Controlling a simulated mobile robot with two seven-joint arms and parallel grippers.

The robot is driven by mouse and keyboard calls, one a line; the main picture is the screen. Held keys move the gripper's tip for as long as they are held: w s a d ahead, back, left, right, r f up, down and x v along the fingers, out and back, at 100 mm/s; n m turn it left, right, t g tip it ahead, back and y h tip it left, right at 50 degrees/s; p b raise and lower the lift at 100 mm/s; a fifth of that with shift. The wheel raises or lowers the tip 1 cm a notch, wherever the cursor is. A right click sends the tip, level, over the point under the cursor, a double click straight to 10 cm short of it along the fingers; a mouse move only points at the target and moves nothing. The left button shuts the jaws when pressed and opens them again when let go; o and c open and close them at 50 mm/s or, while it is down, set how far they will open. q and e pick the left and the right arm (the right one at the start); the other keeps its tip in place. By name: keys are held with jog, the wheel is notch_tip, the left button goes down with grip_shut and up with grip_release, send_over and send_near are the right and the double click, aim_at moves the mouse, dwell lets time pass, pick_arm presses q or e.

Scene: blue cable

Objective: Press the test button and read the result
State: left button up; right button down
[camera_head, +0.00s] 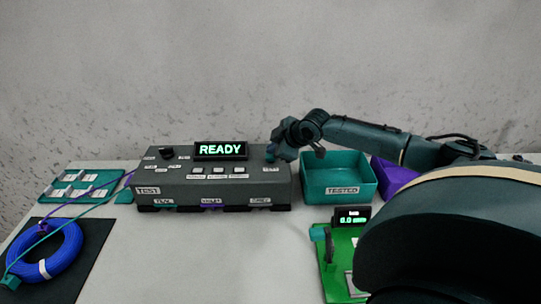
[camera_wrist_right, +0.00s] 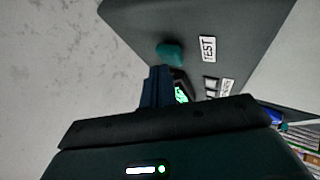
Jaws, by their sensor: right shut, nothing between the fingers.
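The grey tester box (camera_head: 215,180) stands at the middle of the table. Its display (camera_head: 220,150) reads READY in green letters. The teal test button (camera_wrist_right: 169,53) sits on the box top beside a TEST label (camera_wrist_right: 208,49) in the right wrist view. In the head view the button is at the box's right end, close to my fingers. My right gripper (camera_head: 277,152) is shut and empty, its fingertips (camera_wrist_right: 158,74) right by the button; I cannot tell whether they touch it. My left gripper is not in view.
A blue cable coil (camera_head: 44,251) lies on a dark mat at left, its thin leads running toward the box. A teal TESTED bin (camera_head: 340,190) stands right of the box, a purple bin (camera_head: 392,176) beyond. A green gauge (camera_head: 340,262) is in front. The front middle table is clear.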

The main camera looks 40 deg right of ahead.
jog(key=shift+f, duration=0.6)
dwell(0.4)
dwell(0.3)
jog(key=shift+r+p, duration=0.95)
jog(key=shift+p, duration=0.15)
notch_tip(320, 180, up, 3)
jog(key=p, duration=0.2)
jog(key=shift+f+p, duration=0.2)
jog(key=shift+p, duration=0.15)
jog(key=shift+r+p, duration=0.7)
jog(key=shift+r, duration=0.6)
jog(key=shift+f, duration=0.1)
